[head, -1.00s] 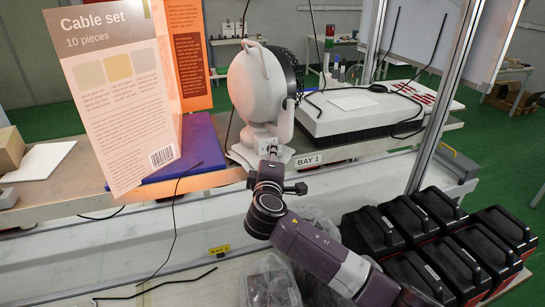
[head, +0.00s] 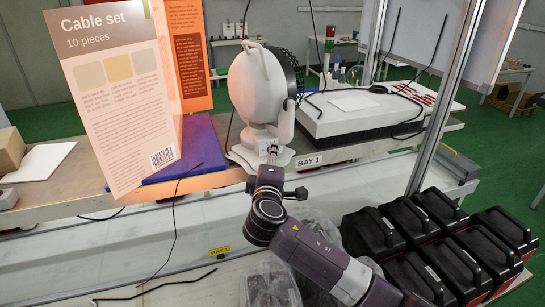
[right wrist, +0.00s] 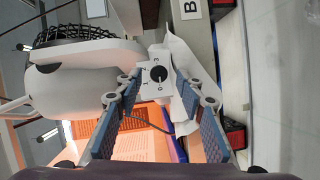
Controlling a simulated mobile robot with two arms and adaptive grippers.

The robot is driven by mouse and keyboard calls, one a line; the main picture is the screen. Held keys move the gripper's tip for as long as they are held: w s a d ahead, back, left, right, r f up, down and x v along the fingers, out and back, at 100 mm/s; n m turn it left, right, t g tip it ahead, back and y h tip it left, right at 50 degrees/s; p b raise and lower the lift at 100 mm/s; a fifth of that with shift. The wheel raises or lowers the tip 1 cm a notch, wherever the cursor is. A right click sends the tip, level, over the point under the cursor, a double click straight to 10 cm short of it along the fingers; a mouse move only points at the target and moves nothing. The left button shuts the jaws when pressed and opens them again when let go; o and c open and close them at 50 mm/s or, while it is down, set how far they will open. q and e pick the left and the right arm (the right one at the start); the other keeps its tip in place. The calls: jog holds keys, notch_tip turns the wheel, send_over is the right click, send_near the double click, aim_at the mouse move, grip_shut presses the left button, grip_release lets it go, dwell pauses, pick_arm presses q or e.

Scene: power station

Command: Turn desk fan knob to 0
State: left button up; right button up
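The white desk fan (head: 262,95) stands on the bench, with its cage turned to the right. Its round knob (right wrist: 158,73) is on the base and shows black and white in the right wrist view. Small digits are printed around it, with a 0 on its lower side in that picture. I cannot tell surely which digit it points to. My right gripper (right wrist: 158,88) is open, with its blue-padded fingers on either side of the knob and a visible gap to each. In the head view this gripper (head: 271,160) is at the fan's base. My left gripper is not in view.
Several black cases (head: 405,235) sit at the lower right. A metal post (head: 440,90) rises right of the bench.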

jog(key=s, duration=0.6)
jog(key=shift+s+a+r, duration=0.2)
jog(key=shift+s+r, duration=0.15)
jog(key=shift+r, duration=0.05)
